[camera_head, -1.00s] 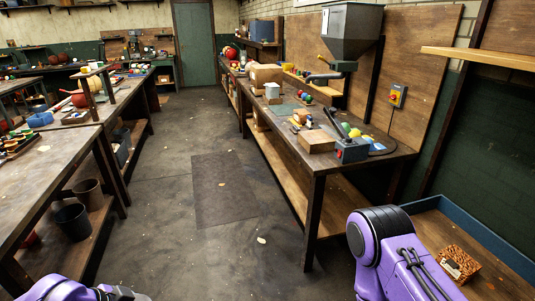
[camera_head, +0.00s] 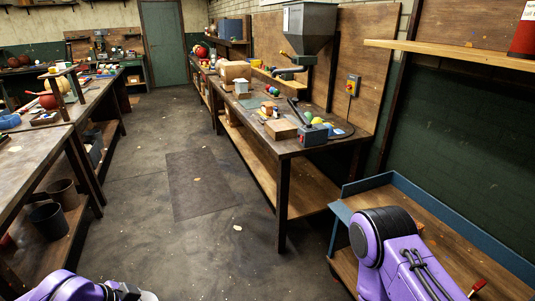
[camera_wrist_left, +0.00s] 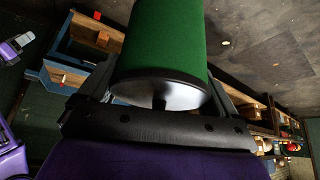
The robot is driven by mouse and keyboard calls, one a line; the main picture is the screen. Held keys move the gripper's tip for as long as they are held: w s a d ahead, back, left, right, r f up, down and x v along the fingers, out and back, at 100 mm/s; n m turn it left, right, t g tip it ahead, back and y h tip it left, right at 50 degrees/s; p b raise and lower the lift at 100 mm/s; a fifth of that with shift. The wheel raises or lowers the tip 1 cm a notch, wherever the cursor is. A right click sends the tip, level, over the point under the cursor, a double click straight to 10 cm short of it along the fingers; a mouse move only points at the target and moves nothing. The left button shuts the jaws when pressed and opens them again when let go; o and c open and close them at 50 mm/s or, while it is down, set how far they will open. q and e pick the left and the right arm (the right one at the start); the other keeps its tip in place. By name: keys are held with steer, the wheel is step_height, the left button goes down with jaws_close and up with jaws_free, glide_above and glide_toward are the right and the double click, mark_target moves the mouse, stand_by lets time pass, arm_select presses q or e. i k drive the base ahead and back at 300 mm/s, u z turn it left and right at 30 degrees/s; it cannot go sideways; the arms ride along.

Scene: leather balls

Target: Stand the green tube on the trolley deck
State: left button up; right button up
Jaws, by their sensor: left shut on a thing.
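In the head view only part of my left arm shows at the bottom left, without the tube. A wooden deck with a blue rim (camera_head: 455,222), apparently the trolley, stands at the right, partly hidden by my right arm. A blue-edged wooden structure (camera_wrist_left: 75,72) also shows in the left wrist view.
A long workbench (camera_head: 285,143) with balls, boxes and a grey hopper (camera_head: 309,28) stands ahead to the right. Another bench (camera_head: 30,155) is on the left, with buckets below. A shelf (camera_head: 450,52) hangs above the deck. The floor between the benches is clear.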

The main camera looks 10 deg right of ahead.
mark_target(449, 252)
steer(key=z, duration=2.35)
steer(key=i, duration=1.65)
steer(key=z, duration=0.05)
